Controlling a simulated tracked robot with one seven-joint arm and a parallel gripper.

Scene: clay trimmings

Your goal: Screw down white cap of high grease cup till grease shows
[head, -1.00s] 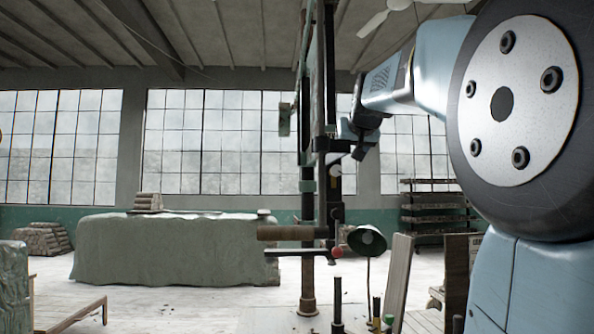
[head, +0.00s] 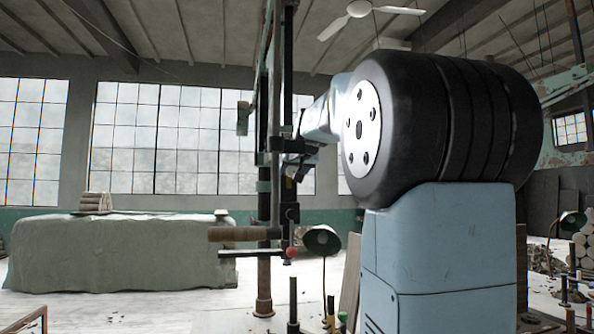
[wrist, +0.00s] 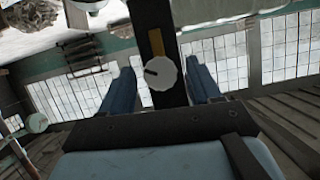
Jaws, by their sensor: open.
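The white cap (wrist: 160,73) shows in the wrist view as a round knob with a dark slot-like mark at its left, in front of a dark upright bar (wrist: 152,30). My gripper (wrist: 163,68) is open, with one blue finger on each side of the cap and a visible gap on both sides. I cannot tell how deep the cap sits between the fingers. In the head view my gripper (head: 290,172) is high beside the dark post; the cap cannot be made out there. No grease can be made out.
A tall frame with a rusty-footed post (head: 263,285) stands before my arm. A brown roller (head: 240,234) and a red knob (head: 292,253) jut out below. A green lamp (head: 322,240) stands nearby. A draped table (head: 120,255) is at the left.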

